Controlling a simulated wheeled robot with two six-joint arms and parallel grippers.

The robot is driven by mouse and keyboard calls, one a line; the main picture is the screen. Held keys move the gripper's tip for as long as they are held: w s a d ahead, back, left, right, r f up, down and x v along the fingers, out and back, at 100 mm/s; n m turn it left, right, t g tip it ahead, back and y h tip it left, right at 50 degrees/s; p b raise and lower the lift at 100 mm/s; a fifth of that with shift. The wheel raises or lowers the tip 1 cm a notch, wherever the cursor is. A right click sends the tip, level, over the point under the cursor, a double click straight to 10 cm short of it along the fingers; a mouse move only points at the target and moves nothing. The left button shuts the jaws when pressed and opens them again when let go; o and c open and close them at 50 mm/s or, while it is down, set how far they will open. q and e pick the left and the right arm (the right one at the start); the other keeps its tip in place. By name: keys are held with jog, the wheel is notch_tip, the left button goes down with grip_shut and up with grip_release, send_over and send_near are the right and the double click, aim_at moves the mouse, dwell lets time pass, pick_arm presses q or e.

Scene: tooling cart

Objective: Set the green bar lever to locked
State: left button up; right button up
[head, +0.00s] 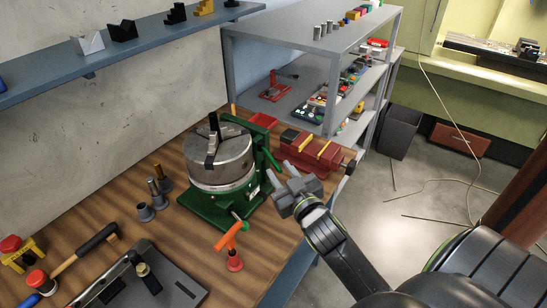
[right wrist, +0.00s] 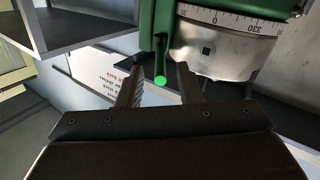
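The green bar lever (head: 270,158) stands on the right side of the green rotary table (head: 198,204), beside its grey round chuck (head: 220,163). In the right wrist view the bar lever (right wrist: 160,62) hangs from a green block, with its bright green end toward me. My right gripper (head: 281,174) is open. In the right wrist view its fingertips (right wrist: 158,68) are either side of the bar's end, with gaps on both sides. I cannot tell contact or exact depth. My left gripper is not in view.
An orange-handled tool (head: 229,237) stands in front of the table. A red vise (head: 316,153) sits close behind my right gripper. A grey shelf unit (head: 276,42) is further back. A hammer (head: 85,250) and a dark plate (head: 150,285) lie at the left front.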

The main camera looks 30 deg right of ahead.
aim_at(274, 160)
jog(key=shift+w+d+p, duration=0.15)
jog(key=shift+w+p, duration=0.05)
jog(key=shift+w, duration=1)
jog(key=shift+w+d+p, duration=0.1)
jog(key=shift+w+p, duration=0.1)
jog(key=shift+w, duration=0.95)
grip_shut()
